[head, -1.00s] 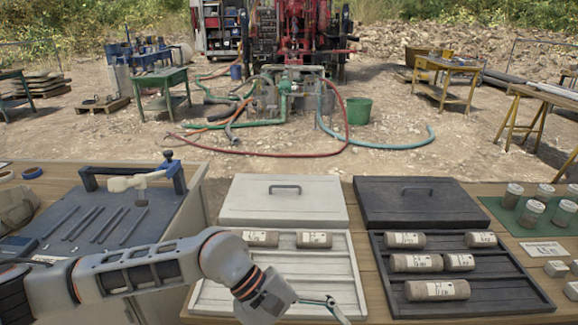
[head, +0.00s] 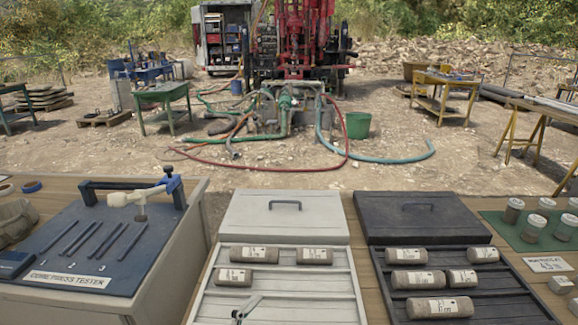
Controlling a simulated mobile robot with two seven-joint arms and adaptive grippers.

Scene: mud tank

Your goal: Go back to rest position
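A grey gripper tip, most likely my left gripper (head: 244,309), shows at the bottom edge over the front of the white core tray (head: 310,288). Most of it is cut off by the frame, so I cannot tell whether it is open or shut. No held object shows. The rest of the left arm is out of view. My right gripper is not in view. Three labelled cores lie in the white tray: two in the back row (head: 254,254) (head: 314,256) and one (head: 234,277) in front at the left.
A black tray (head: 505,286) with several cores stands to the right. White and black lids (head: 282,236) (head: 425,236) lie behind the trays. The core press tester (head: 85,270) is at left. Jars (head: 534,227) stand on a green mat at right.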

